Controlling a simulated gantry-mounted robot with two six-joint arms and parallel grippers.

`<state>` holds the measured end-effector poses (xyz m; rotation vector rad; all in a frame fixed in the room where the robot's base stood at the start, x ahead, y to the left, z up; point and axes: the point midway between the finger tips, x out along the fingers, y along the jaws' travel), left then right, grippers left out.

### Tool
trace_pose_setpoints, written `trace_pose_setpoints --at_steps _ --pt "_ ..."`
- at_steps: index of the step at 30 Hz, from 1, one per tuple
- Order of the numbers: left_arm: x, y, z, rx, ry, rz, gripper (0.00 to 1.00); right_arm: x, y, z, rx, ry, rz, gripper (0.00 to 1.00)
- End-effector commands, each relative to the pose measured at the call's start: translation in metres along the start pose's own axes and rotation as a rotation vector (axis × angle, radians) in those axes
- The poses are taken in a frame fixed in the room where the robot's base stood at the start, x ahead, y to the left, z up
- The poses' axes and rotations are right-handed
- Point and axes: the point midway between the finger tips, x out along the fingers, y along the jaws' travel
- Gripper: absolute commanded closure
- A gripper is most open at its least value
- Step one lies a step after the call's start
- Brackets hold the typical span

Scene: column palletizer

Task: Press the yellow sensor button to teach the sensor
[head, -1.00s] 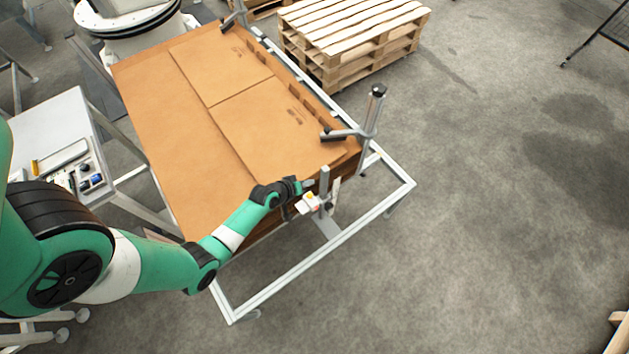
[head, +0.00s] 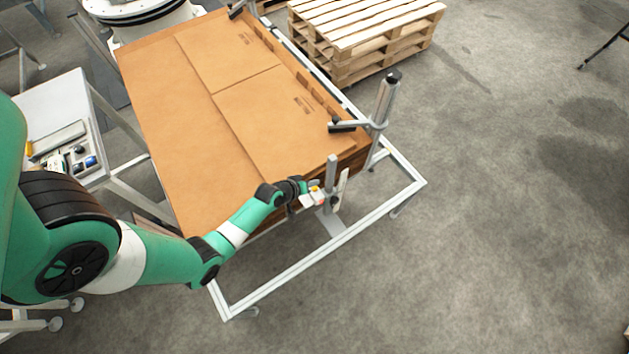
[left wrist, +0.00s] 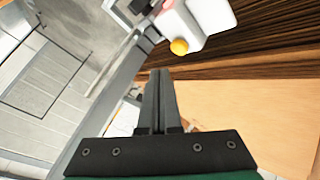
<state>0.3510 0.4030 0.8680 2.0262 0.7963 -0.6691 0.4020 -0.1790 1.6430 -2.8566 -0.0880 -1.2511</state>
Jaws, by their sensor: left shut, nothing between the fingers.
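The sensor (left wrist: 200,22) is a white block with a yellow button (left wrist: 179,47) at the top of the left wrist view. In the head view the small white sensor (head: 310,199) sits beside an upright post at the near corner of the cardboard stack. My left gripper (left wrist: 157,75) is shut and empty. Its tips point toward the yellow button and appear just short of it, with a small visible gap in the wrist picture. In the head view my left gripper (head: 304,185) is right beside the sensor and small. My right gripper is not in view.
A stack of flat cardboard (head: 190,150) lies within a metal frame (head: 290,281). A clamp post (head: 384,100) stands at its right corner. Wooden pallets (head: 365,25) stand behind. A side table (head: 60,105) with small items is at left.

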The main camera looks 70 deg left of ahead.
Motion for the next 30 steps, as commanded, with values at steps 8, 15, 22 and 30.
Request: trace_pose_setpoints --at_steps 8,15,22,30 --pt "0.0129 -0.009 0.0089 0.0 0.001 0.0 1.0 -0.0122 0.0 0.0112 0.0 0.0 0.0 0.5" --pt "0.0122 -0.0085 0.0085 0.0 0.001 0.0 1.0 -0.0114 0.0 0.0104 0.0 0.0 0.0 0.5" --pt "0.0122 -0.0086 0.0085 0.0 0.0 0.0 1.0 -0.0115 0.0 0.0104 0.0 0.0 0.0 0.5" --pt "0.0122 -0.0086 0.0086 0.0 0.0 0.0 1.0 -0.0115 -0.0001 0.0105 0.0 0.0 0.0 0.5"
